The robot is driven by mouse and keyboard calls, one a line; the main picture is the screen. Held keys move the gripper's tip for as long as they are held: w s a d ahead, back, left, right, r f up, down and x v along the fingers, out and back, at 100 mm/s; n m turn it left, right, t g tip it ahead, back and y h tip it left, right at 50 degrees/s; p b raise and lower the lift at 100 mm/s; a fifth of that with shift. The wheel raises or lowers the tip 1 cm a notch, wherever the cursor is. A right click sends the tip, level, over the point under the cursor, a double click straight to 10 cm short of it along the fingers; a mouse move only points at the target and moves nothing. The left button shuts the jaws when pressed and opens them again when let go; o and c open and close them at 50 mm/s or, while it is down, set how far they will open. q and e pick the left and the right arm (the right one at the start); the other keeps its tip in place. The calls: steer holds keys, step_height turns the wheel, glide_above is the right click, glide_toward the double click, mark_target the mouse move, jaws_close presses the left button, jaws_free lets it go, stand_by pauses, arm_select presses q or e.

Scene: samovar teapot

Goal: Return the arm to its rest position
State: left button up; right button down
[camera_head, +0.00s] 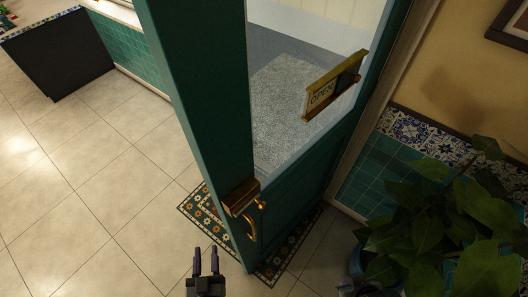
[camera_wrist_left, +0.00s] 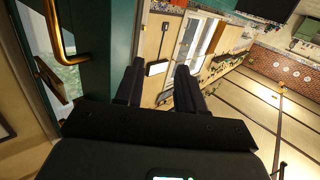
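My left gripper (camera_head: 206,260) is at the bottom of the head view, in front of the door and left of its brass handle (camera_head: 250,222). Its two dark fingers stand apart with nothing between them. In the left wrist view the same gripper (camera_wrist_left: 158,82) is open and empty, and the brass handle (camera_wrist_left: 57,35) is at the upper left, apart from the fingers. A small dark part at the bottom edge of the head view, by the plant, may belong to my right gripper; its fingers cannot be made out.
The green door (camera_head: 215,110) stands open, with an "OPEN" sign (camera_head: 322,94) on its glass. A patterned mat (camera_head: 200,212) lies under it. A leafy plant (camera_head: 420,225) in a blue pot (camera_head: 356,262) stands at the right. Tiled floor (camera_head: 100,190) is clear at the left.

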arm_select(q)
steer(key=w+a+r+m+g+h, duration=0.2)
steer(key=w+a+r+g+h, duration=0.1)
steer(key=a+g, duration=0.2)
steer(key=s+f+m+g, duration=0.2)
steer(key=s+g, duration=0.7)
steer(key=s, duration=0.2)
step_height(320, 180, up, 20)
steer(key=p, duration=2)
steer(key=shift+a+r+p, duration=0.15)
steer(key=shift+a+p, duration=0.2)
